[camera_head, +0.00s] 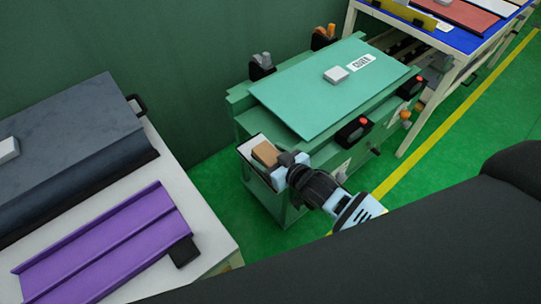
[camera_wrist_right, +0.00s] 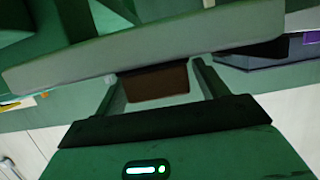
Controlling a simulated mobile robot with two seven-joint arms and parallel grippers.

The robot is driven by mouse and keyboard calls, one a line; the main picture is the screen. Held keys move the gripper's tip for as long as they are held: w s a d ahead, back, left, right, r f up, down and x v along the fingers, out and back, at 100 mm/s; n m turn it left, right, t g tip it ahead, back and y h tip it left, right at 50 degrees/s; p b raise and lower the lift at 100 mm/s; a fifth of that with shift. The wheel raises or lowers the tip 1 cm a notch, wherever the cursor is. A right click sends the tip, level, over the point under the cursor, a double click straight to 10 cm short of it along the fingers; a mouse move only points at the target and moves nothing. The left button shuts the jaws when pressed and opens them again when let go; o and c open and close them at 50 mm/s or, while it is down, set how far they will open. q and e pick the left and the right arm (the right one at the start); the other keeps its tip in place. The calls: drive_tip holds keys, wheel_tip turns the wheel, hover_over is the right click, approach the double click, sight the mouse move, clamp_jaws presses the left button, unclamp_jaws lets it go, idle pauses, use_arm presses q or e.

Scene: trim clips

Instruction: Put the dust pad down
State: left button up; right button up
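The dust pad appears to be the small tan-brown block (camera_head: 266,153) at the near left corner of the green workstation. My right gripper (camera_head: 284,164) reaches it from the lower right. My left gripper is not in view.
The green workstation (camera_head: 320,90) carries a labelled cover plate with a small white block (camera_head: 336,75). Black fixtures with red knobs (camera_head: 353,131) stand along its right edge. A white table (camera_head: 205,225) with a purple trim panel (camera_head: 105,245) stands at left. Green floor lies between.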

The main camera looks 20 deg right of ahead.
drive_tip(key=shift+s+r, duration=0.2)
drive_tip(key=shift+r, duration=0.1)
drive_tip(key=p+v, duration=0.1)
drive_tip(key=v, duration=1)
drive_tip(key=shift+s+d, duration=0.2)
drive_tip(key=shift+s, duration=0.05)
drive_tip(key=s+f+g+h, duration=0.1)
drive_tip(key=s+f+g, duration=0.1)
drive_tip(key=s+f, duration=0.3)
drive_tip(key=s+f+m+g+h, duration=0.1)
drive_tip(key=s+f, duration=0.4)
drive_tip(key=s, duration=0.9)
drive_tip(key=s+f+m+g, duration=0.1)
drive_tip(key=s+f+g, duration=0.1)
drive_tip(key=s+f, duration=0.3)
drive_tip(key=s, duration=0.4)
drive_tip(key=shift+s+g+h, duration=0.3)
drive_tip(key=shift+g+h, duration=0.1)
